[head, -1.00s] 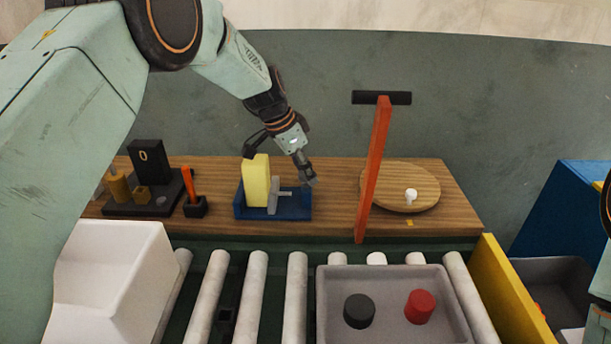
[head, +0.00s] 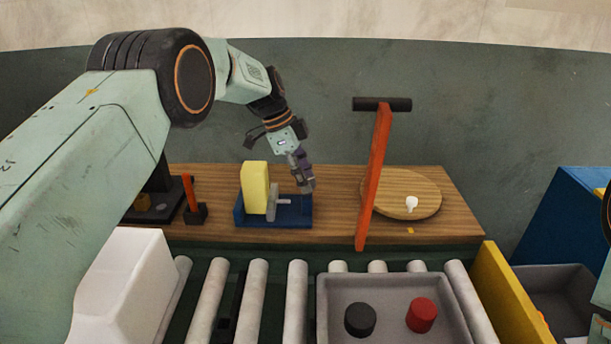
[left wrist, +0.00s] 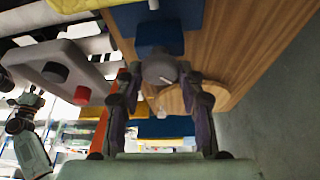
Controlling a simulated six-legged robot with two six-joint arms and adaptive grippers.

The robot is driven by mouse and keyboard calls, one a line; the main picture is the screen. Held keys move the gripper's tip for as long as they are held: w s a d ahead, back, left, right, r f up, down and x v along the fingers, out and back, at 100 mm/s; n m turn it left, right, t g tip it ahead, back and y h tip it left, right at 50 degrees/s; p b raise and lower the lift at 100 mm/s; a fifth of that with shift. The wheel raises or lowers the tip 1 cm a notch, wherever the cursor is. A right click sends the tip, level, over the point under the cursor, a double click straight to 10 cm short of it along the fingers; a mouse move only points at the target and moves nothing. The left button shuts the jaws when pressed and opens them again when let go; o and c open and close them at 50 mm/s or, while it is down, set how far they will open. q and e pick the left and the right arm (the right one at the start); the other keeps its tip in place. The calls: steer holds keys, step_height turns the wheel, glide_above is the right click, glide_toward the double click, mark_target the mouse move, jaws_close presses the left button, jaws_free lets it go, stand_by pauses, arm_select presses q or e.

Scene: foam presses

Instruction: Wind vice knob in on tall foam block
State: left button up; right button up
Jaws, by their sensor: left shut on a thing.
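The blue vice (head: 290,220) stands on the wooden worktop. A tall yellow foam block (head: 256,187) stands upright in it at its left end. The vice's grey jaw plate (head: 271,201) is right beside the block, with a screw rod running right from it. My left gripper (head: 306,183) is at the right end of the vice, shut on the round grey knob (left wrist: 158,70), which shows between its fingers in the left wrist view. The knob is largely hidden in the head view. My right gripper (left wrist: 28,101) shows small at the left of the left wrist view; its jaws are unclear.
An orange post with a black crossbar (head: 381,150) stands close right of the vice, before a round wooden board (head: 425,185) with a white piece. A small orange-handled stand (head: 194,205) is left. Rollers in front carry a grey tray (head: 390,284) with black and red pieces.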

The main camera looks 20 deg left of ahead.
arm_select(q)
steer(key=shift+w+a+r, duration=0.1)
steer(key=shift+w+r, duration=0.05)
steer(key=shift+r, duration=0.1)
steer(key=o, duration=1.1)
steer(key=shift+o, duration=0.3)
steer(key=shift+f, duration=0.1)
steer(key=v, duration=1.2)
